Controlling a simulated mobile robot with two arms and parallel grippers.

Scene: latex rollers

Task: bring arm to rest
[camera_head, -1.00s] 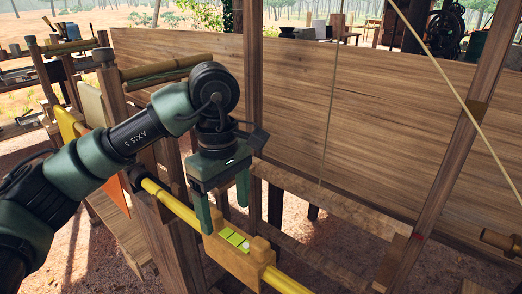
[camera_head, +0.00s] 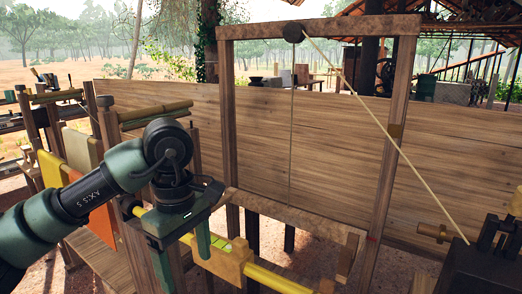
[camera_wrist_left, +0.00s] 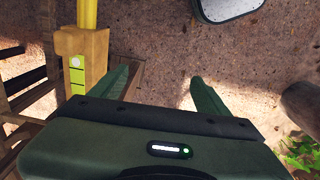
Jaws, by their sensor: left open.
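My left arm comes in from the left in the head view. Its gripper (camera_head: 183,262) points down, with its two green fingers spread and nothing seen between them. It hangs just left of a wooden block (camera_head: 228,262) with a green level strip, which sits on a yellow pole. In the left wrist view the open fingers (camera_wrist_left: 158,92) hang above brown ground, and the wooden block (camera_wrist_left: 82,62) is at the upper left, apart from the fingers. My right gripper is not seen.
A tall wooden frame (camera_head: 227,120) with a cord stands in the middle, before a long plank wall (camera_head: 330,140). The yellow pole (camera_head: 265,278) runs below the gripper. Orange and yellow cloths (camera_head: 80,145) hang at the left. A dark part (camera_head: 480,265) is at the lower right.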

